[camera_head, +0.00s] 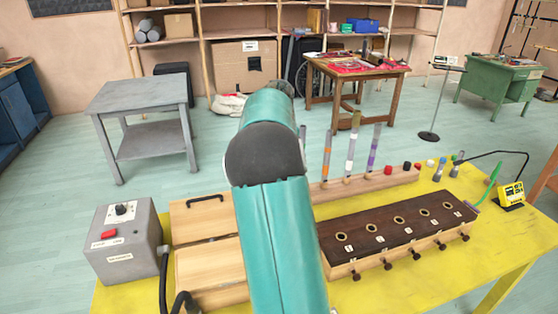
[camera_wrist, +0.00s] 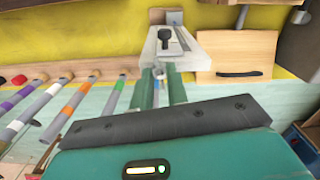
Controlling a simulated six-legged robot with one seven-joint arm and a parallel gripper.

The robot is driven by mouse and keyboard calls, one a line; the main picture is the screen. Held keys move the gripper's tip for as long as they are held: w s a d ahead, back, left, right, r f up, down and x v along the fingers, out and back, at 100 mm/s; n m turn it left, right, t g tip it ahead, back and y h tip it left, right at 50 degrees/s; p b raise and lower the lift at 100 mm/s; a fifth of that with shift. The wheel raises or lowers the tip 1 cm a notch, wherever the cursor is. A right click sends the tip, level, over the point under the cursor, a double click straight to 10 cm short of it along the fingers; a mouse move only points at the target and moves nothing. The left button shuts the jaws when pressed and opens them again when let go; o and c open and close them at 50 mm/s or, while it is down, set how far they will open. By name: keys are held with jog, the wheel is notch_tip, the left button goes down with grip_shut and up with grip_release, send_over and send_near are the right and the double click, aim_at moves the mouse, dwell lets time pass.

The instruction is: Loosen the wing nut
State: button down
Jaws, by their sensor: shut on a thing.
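In the wrist view my gripper (camera_wrist: 161,76) reaches away from the camera, its two fingers close together. A small dark piece, which looks like the wing nut (camera_wrist: 165,38), shows at the finger ends against a pale grey fitting (camera_wrist: 200,55). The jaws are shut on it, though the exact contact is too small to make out. A wooden block with a metal plate (camera_wrist: 174,18) lies just beyond. In the head view my arm hides my gripper and the wing nut.
A yellow table (camera_head: 400,285) holds a grey control box (camera_head: 125,240), wooden boxes with handles (camera_head: 205,262) and a dark-topped block with several holes (camera_head: 395,225). Upright banded tubes (camera_head: 350,155) stand along a wooden rail behind. A black cable runs by the control box.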

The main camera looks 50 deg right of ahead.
jog(key=shift+r, duration=0.1)
jog(key=n, duration=0.4)
jog(key=shift+n, duration=2)
jog(key=n, duration=0.4)
jog(key=c, duration=1.3)
grip_release()
